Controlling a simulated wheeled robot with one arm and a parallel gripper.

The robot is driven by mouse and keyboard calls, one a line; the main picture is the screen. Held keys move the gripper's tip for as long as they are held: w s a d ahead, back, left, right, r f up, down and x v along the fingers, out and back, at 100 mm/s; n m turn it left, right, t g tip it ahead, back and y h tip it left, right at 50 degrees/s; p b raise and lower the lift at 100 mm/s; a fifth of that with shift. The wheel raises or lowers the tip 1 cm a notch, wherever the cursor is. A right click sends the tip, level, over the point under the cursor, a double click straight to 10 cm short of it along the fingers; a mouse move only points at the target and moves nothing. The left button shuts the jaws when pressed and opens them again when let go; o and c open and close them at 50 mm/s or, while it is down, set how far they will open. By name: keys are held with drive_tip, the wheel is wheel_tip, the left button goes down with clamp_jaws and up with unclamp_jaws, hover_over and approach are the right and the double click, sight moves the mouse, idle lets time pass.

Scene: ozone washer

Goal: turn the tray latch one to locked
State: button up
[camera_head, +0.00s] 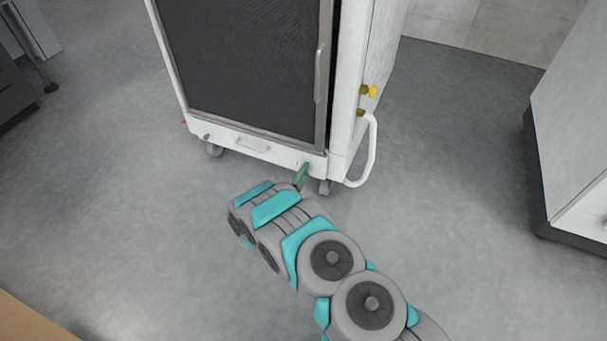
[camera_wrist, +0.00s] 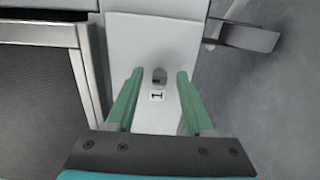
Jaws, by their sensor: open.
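Tray latch one is a small grey knob (camera_wrist: 158,75) on a white panel in the wrist view, with a label reading "1" (camera_wrist: 157,96) beside it. My gripper (camera_wrist: 160,73) is open, its two green fingers on either side of the latch with gaps between. I cannot tell whether the fingertips touch the panel. In the head view my gripper (camera_head: 302,175) is at the lower right front corner of the white washer (camera_head: 345,95). The latch cannot be made out there. The low front tray (camera_head: 235,139) has a bar handle (camera_head: 253,145).
The washer has a dark mesh door (camera_head: 240,65) with a vertical handle (camera_head: 320,75). A white side rail (camera_head: 371,150) and yellow valve (camera_head: 371,91) stick out at its right. A white cabinet (camera_head: 575,140) stands far right. The grey floor between is clear.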

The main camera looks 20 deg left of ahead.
drive_tip(key=s, duration=0.7)
drive_tip(key=shift+s+a, duration=0.3)
drive_tip(key=shift+s, duration=0.1)
